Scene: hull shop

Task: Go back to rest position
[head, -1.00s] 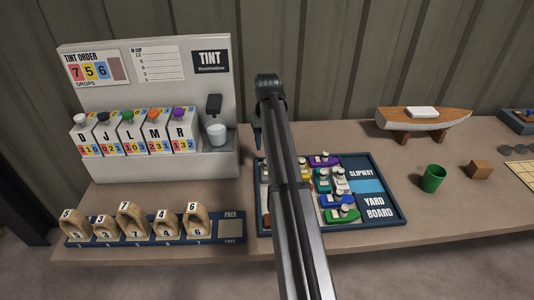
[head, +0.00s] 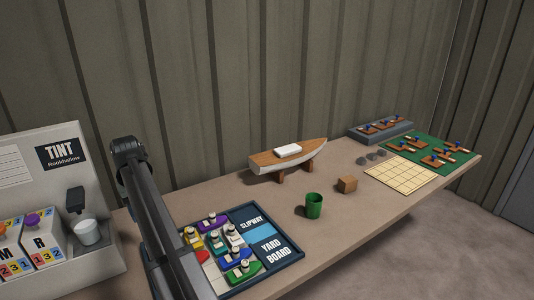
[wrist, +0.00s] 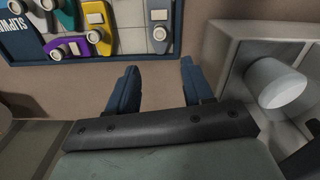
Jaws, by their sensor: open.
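My gripper (wrist: 158,88) shows in the wrist view with its two blue fingers apart and nothing between them. It is over bare brown tabletop, between the yard board (wrist: 177,30) and the tint machine (wrist: 228,55) with its white cup (wrist: 275,84). In the head view my arm rises from the bottom, left of the yard board (head: 293,262) and right of the tint machine (head: 100,165). The fingers are hidden behind the arm there. The yard board holds several small coloured boats, with a purple boat (head: 210,221) and a green boat (head: 240,270) among them.
A model boat on a stand (head: 288,156), a green cup (head: 314,205) and a wooden block (head: 347,185) stand right of the board. Farther right are a pale grid (head: 398,175), a green mat (head: 420,143) and a grey tray (head: 378,131). Bare tabletop (head: 275,206) lies between board and model boat.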

